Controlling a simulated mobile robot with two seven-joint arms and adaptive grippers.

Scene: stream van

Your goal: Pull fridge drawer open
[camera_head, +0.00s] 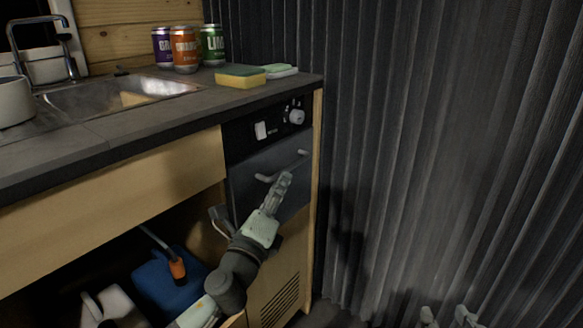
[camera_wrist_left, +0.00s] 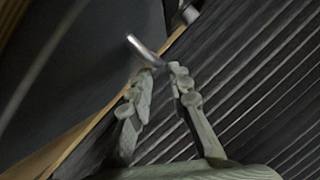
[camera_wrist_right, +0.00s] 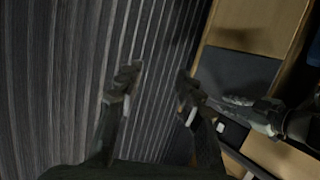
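The fridge drawer (camera_head: 245,190) has a dark grey front under a black control panel at the right end of the wooden counter. It appears shut. Its pale bar handle (camera_head: 302,153) slants across the front, and one end shows in the left wrist view (camera_wrist_left: 145,46). My left gripper (camera_head: 285,178) is at the handle. My right gripper (camera_wrist_right: 155,82) is open and empty, low by the corrugated wall. Its fingertips show at the head view's bottom edge (camera_head: 446,316).
The countertop (camera_head: 150,118) holds cans (camera_head: 185,50), a sponge (camera_head: 240,76) and a sink (camera_head: 120,92). Below, an open compartment holds a blue container (camera_head: 165,285). A dark corrugated wall (camera_head: 430,150) stands to the right of the cabinet, with clear floor space in front.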

